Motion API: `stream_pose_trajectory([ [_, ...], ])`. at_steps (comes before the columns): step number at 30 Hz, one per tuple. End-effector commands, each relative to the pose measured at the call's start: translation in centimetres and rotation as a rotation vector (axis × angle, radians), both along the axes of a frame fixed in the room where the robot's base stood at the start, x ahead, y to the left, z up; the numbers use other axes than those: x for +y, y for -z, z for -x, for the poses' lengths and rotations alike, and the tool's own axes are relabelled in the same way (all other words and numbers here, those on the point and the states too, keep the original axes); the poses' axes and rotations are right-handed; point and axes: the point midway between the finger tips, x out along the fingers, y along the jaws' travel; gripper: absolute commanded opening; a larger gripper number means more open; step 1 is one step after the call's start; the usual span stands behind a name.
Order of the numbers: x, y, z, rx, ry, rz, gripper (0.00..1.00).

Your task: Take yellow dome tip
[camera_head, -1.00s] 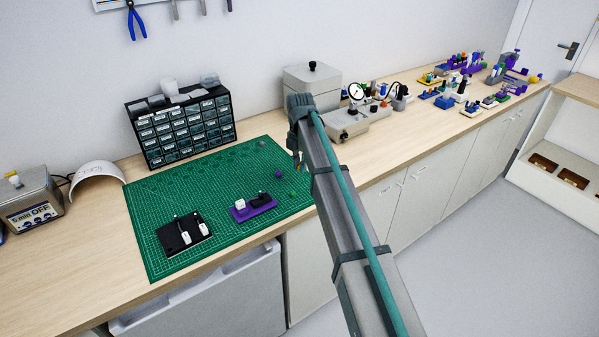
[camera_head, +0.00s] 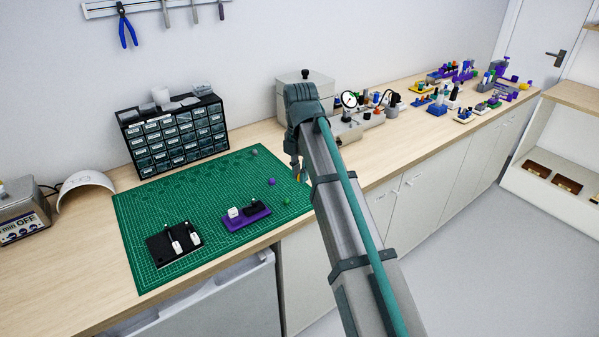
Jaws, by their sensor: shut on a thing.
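My gripper (camera_head: 295,172) hangs below my wrist at the right edge of the green cutting mat (camera_head: 150,205), small and partly covered by my arm. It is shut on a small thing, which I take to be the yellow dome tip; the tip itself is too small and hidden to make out. No yellow dome lies on the open mat. A grey dome (camera_head: 254,153), a purple dome (camera_head: 272,182) and a green dome (camera_head: 286,201) lie on the mat, left of and below my gripper in the picture.
A purple holder (camera_head: 236,224) with a white and a black piece and a black plate (camera_head: 160,249) with white earpieces sit on the mat. A drawer cabinet (camera_head: 174,137) stands behind. A grey box (camera_head: 303,93) and several fixtures line the bench to the right.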

Motion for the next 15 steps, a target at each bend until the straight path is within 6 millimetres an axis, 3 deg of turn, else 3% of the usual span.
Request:
stream_pose_trajectory([
  [15,0.0,-2.1,0.0,0.000,0.000,0.000,0.07],
])
